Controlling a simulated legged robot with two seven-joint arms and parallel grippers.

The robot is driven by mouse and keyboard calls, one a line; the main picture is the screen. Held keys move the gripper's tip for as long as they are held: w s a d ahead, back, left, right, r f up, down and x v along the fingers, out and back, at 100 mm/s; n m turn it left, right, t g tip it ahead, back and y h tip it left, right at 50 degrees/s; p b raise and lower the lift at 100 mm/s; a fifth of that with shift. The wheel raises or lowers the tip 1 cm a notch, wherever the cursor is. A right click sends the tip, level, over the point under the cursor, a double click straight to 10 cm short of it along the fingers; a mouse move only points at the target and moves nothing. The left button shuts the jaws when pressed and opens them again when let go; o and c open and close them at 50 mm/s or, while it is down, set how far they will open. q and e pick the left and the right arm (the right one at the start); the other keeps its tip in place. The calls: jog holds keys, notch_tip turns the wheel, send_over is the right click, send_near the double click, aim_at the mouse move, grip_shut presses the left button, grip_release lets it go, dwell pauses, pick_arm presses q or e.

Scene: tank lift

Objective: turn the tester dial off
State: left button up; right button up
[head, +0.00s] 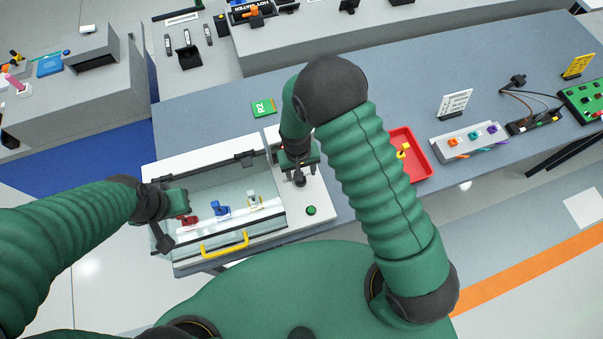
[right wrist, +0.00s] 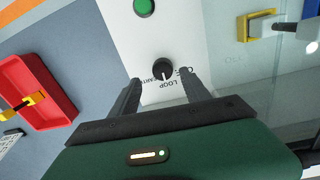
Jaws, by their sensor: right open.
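The tester dial (right wrist: 163,69) is a round black knob on the tester's white panel (right wrist: 185,30). Its pale mark points down in the right wrist view, toward the printed word LOOP. Other lettering beside it is partly hidden. My right gripper (right wrist: 161,77) is open, with one finger on each side of the dial; I cannot tell whether they touch it. In the head view my right gripper (head: 298,164) is over the panel. My left gripper (head: 180,203) is at the left end of the tester's clear-lidded box (head: 230,165); its jaws are unclear.
A green button (head: 311,211) sits close to the dial on the panel. The clear lid has a yellow handle (head: 225,244); red, blue and pale clips show inside. A red tray (head: 421,160) lies to the right. Bench surface (head: 380,85) behind is mostly clear.

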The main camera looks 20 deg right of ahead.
jog(key=f, duration=0.3)
jog(key=shift+w+a+f+p, duration=0.15)
jog(key=shift+w+p, duration=0.1)
jog(key=shift+p, duration=0.05)
jog(key=shift+a+f, duration=0.1)
jog(key=shift+f, duration=0.2)
jog(key=shift+s+a, duration=0.1)
jog(key=shift+s, duration=0.35)
jog(key=shift+w+d+f, duration=0.15)
jog(key=shift+w+d, duration=0.1)
jog(key=c, duration=0.8)
jog(key=shift+a, duration=0.15)
grip_shut()
